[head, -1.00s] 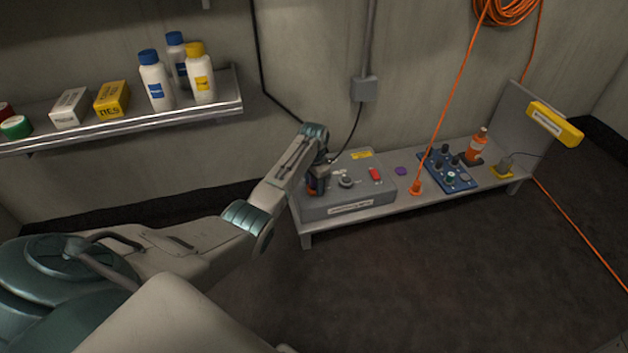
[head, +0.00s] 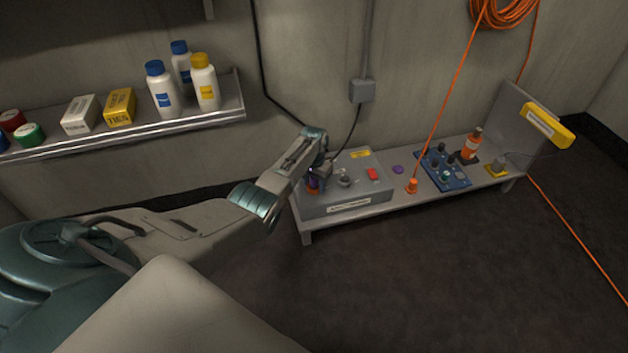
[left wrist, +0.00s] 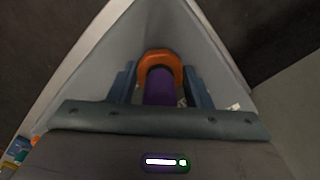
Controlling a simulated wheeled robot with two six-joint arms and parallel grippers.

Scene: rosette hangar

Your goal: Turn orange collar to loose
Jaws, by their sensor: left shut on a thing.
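The orange collar (left wrist: 160,60) shows in the left wrist view as a ring around a purple cylinder (left wrist: 160,88). My left gripper (left wrist: 161,82) is shut on the collar, with a blue finger at each side of it. In the head view my left gripper (head: 314,184) is at the left end of the grey box (head: 352,209), and it hides most of the collar there. Any marking for loose on the collar cannot be read. My right gripper is not in view.
The box carries a grey knob (head: 344,181) and a red switch (head: 372,174). To the right on the low bench (head: 390,208) are an orange plug (head: 411,186), a blue panel (head: 455,180) and an orange bottle (head: 472,143). A shelf (head: 120,138) with bottles stands left.

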